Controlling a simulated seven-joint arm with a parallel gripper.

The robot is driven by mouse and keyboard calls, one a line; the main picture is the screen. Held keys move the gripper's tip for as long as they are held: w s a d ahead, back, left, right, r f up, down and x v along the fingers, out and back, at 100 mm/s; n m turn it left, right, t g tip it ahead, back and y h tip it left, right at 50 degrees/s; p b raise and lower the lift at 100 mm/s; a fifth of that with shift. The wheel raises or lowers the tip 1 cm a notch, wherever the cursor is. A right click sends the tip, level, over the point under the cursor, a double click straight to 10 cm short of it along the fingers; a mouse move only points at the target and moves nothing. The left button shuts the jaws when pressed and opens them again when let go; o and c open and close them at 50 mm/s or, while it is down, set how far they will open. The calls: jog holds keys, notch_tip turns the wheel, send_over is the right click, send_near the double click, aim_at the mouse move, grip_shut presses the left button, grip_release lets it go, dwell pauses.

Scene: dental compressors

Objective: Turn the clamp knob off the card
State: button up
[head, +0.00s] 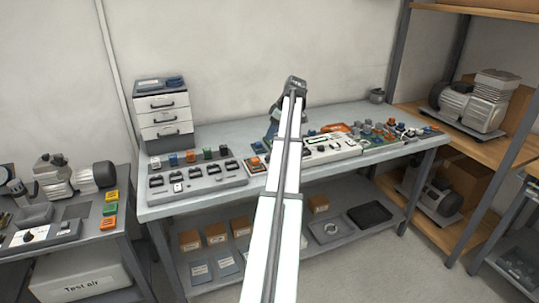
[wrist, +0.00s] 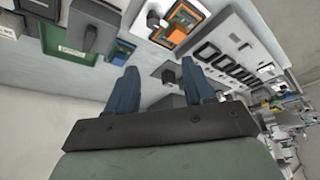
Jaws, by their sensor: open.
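My gripper (wrist: 159,66) is open in the wrist view, its two blue fingers apart with nothing held between them. It also shows in the head view (head: 270,131), low over the back-middle of the workbench (head: 200,206). Beyond the fingertips is a small dark block (wrist: 172,73). A green card-like board (wrist: 66,48) with a grey block (wrist: 97,27) on it lies to the left in the wrist view. An orange-framed unit (wrist: 181,31) with dark knob-like parts lies above the fingers. I cannot tell which part is the clamp knob. My arm hides part of the bench in the head view.
A grey panel with several black handles (head: 197,179) stands on the bench's left, beside a white drawer unit (head: 163,118). Several small coloured parts (head: 390,128) crowd the right. Compressors stand on the shelf (head: 480,100) and side table.

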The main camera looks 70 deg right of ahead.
jog(key=s, duration=0.3)
send_near(268, 157)
jog(key=x, duration=0.8)
jog(key=shift+d, duration=0.1)
grip_shut()
dwell(0.5)
